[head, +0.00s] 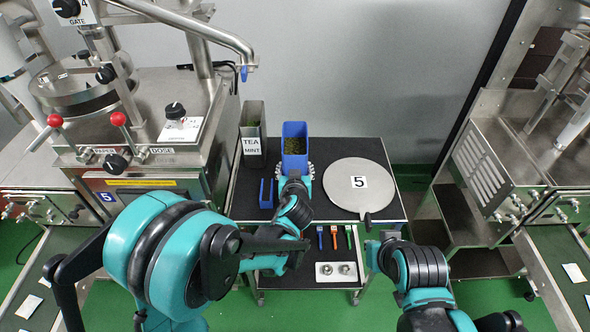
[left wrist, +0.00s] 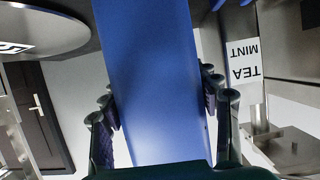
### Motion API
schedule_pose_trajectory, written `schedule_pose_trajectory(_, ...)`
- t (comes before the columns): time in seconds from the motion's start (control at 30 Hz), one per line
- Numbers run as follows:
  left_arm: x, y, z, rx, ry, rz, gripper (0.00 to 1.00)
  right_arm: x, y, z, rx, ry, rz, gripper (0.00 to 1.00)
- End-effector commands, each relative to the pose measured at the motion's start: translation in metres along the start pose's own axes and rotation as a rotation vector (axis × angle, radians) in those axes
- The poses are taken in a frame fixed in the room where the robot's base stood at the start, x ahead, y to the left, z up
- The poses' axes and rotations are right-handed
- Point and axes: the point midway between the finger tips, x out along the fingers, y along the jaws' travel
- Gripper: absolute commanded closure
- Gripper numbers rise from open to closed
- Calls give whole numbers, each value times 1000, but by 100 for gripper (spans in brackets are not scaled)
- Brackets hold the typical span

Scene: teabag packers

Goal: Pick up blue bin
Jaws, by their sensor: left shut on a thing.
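The blue bin (head: 294,131) stands upright near the back of the dark cart top in the head view, with greenish-brown tea inside. My left gripper (head: 291,172) is at its near side, with a finger on either side of it. In the left wrist view the bin (left wrist: 158,80) fills the middle, between the fingers of the left gripper (left wrist: 165,125), which is shut on it. Whether its base touches the cart cannot be told. My right arm shows at the lower right of the head view; its fingertips are not clearly seen.
A metal bin labelled TEA MINT (head: 253,128) stands left of the blue bin. A small blue holder (head: 266,194) sits in front of it. A round lid marked 5 (head: 357,188) lies right. A machine (head: 160,110) stands left.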

Motion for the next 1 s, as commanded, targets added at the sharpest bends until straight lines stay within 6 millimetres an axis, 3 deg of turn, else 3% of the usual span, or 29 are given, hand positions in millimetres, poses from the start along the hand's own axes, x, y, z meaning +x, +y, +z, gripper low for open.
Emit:
schedule_pose_trajectory(0.13, -11, 3, -27, 2, 1, 2, 92, -13, 0, -10, 0, 0, 0, 100)
schedule_pose_trajectory(0.4, -30, 63, -55, 5, 1, 5, 92, -28, 0, -20, 0, 0, 0, 100)
schedule_pose_trajectory(0.6, -41, 98, -72, 3, 2, 3, 92, -36, 0, -26, 0, 0, 0, 100)
schedule_pose_trajectory(0.8, -45, 114, -79, 2, 1, 1, 92, -39, 0, -28, 0, 0, 0, 100)
schedule_pose_trajectory(1.0, -46, 116, -80, 1, 1, 0, 92, -39, 0, -28, 0, 0, 0, 100)
